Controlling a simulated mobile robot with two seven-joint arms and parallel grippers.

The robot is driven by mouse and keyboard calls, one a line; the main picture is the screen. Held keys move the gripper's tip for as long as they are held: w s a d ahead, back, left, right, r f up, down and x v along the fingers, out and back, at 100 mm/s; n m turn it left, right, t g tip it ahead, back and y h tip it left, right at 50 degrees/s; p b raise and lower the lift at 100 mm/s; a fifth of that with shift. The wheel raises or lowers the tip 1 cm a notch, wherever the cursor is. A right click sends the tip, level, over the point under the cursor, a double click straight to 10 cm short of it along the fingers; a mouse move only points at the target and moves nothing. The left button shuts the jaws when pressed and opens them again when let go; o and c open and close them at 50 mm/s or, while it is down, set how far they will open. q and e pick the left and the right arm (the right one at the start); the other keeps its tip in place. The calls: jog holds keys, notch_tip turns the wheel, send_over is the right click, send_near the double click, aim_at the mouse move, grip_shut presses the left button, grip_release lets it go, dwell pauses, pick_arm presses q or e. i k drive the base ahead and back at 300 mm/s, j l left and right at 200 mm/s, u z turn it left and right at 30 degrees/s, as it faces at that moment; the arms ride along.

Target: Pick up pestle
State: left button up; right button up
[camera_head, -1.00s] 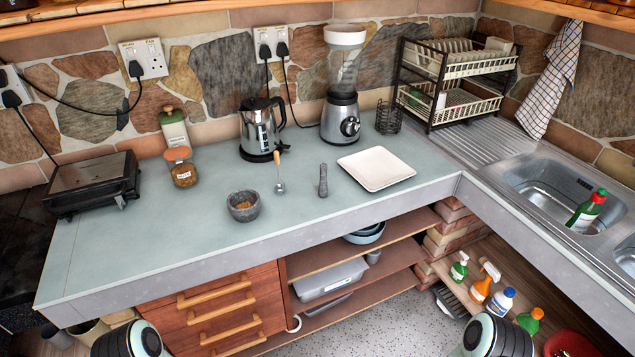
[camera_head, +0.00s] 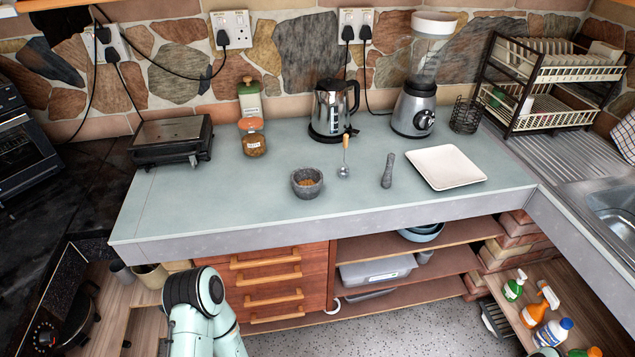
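The pestle (camera_head: 388,171) is a small dark grey stone rod on the pale green counter (camera_head: 240,200). It lies between a spoon with a wooden handle (camera_head: 344,158) and a white square plate (camera_head: 446,167). The grey stone mortar (camera_head: 306,183) stands to its left with some brown contents in it. Part of one of my arms shows at the bottom left, below the counter front. Neither gripper is in the picture.
A kettle (camera_head: 333,110), a blender (camera_head: 414,85) and a wire basket (camera_head: 466,115) stand behind the pestle. Jars (camera_head: 252,138) and a sandwich press (camera_head: 172,141) are at the left. A dish rack (camera_head: 545,85) and sink (camera_head: 612,210) are at the right. The counter's front strip is clear.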

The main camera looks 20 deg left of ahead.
aim_at(387, 177)
jog(key=l+u, duration=0.1)
jog(key=u, duration=0.3)
jog(key=i+l+u, duration=0.1)
jog(key=u, duration=0.3)
jog(key=l+u, duration=0.15)
jog(key=u, duration=0.25)
jog(key=l+u, duration=0.3)
jog(key=l, duration=0.2)
jog(key=k+l+u, duration=0.15)
jog(key=l+u, duration=0.15)
jog(key=l, duration=0.2)
